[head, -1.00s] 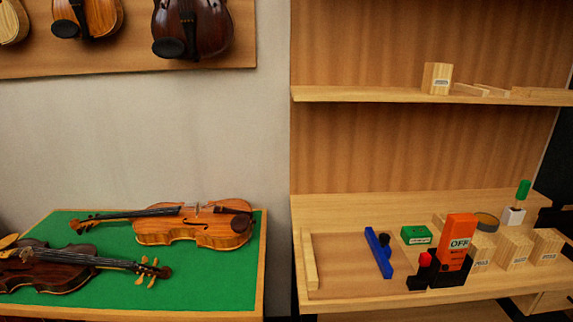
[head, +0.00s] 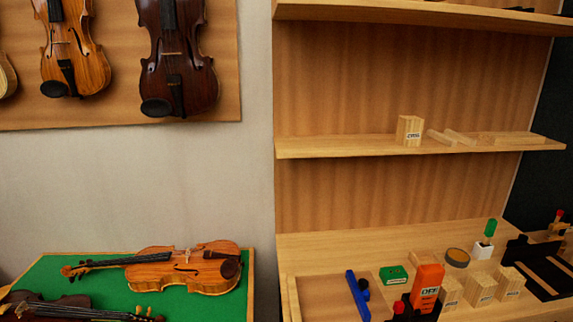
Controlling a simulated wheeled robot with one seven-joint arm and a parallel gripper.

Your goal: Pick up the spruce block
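A pale labelled wood block (head: 409,130) stands upright on the middle shelf (head: 340,149). More pale labelled blocks sit on the bench at the lower right: one beside the orange thing (head: 451,293), a middle one (head: 482,290) and a right one (head: 509,283). Their labels are too small to read, so I cannot tell which block is the spruce one. My gripper is not in this view.
Thin wood pieces (head: 460,138) lie right of the shelf block. On the bench are an orange upright thing (head: 426,287), a blue tool (head: 358,296), a green box (head: 394,275), a round tin (head: 457,257) and a green-topped bottle (head: 487,240). Violins lie on a green-topped table (head: 118,281).

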